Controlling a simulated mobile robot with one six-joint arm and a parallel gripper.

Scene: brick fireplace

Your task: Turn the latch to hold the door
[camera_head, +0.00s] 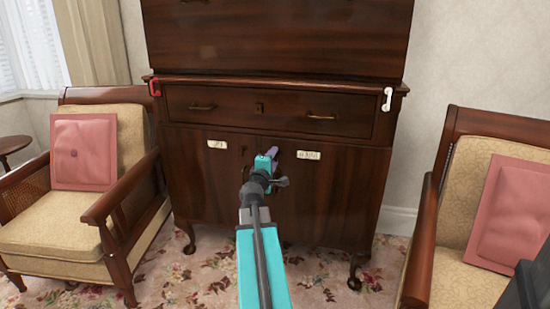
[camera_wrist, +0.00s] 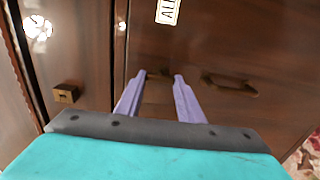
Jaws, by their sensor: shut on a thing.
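The dark wood cabinet has two lower doors, left (camera_head: 208,185) and right (camera_head: 335,195), which look closed. My gripper (camera_head: 272,153) is at the upper middle of the doors, just right of their meeting line. In the wrist view its purple fingers (camera_wrist: 159,76) stand a little apart, shut on a small brass fitting (camera_wrist: 157,93) between the tips. The fingers partly hide it, so I cannot tell whether it is a latch or a handle. A red hook-shaped piece (camera_head: 154,88) is at the cabinet's upper left, and a white one (camera_head: 387,99) at its upper right.
A drawer (camera_head: 270,112) with two handles sits above the doors. Pale labels are on the left door (camera_head: 217,144) and right door (camera_head: 308,155). Armchairs with pink cushions stand left (camera_head: 83,153) and right (camera_head: 510,212). Flowered carpet (camera_head: 190,290) lies between them.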

